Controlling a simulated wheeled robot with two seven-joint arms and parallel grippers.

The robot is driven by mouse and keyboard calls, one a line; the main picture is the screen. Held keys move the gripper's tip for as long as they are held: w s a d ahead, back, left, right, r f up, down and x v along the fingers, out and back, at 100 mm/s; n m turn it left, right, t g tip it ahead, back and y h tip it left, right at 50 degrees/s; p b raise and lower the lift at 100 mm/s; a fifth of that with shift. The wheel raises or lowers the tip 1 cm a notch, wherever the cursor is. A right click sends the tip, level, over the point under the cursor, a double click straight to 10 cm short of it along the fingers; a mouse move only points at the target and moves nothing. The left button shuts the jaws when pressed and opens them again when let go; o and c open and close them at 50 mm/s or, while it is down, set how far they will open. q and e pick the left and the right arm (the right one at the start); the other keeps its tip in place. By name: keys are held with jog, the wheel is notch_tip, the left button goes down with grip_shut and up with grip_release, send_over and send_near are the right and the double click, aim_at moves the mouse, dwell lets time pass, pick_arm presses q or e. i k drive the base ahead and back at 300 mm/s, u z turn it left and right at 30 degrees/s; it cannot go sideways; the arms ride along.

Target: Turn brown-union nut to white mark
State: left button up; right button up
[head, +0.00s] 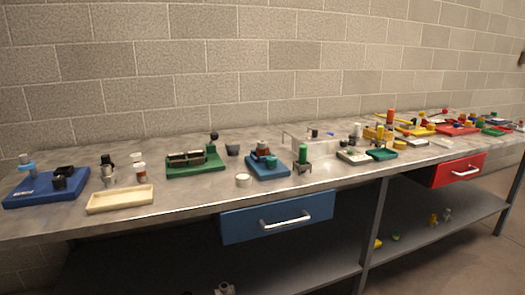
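A blue base (286,172) stands mid-bench and carries small fittings. One of them is a brown upright fitting (263,148), which may hold the brown-union nut; a teal round part sits in front of it. Another small brown and white upright piece (139,169) stands further left, behind the cream tray. No white mark can be made out at this size. Neither of my grippers is in view, and nothing is seen touching the fittings.
A cream tray (120,199), a blue board (45,187) and a green board (195,163) stand on the left. A small white round piece (243,180) lies near the front edge. Crowded coloured trays fill the right. A blue drawer (278,217) and red drawer (459,170) are below.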

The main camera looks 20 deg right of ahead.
aim_at(261, 144)
jog(key=k, duration=1.3)
jog(key=z, duration=0.8)
jog(key=i, duration=0.8)
jog(key=z, duration=0.4)
jog(key=i, duration=0.95)
jog(key=u, duration=0.65)
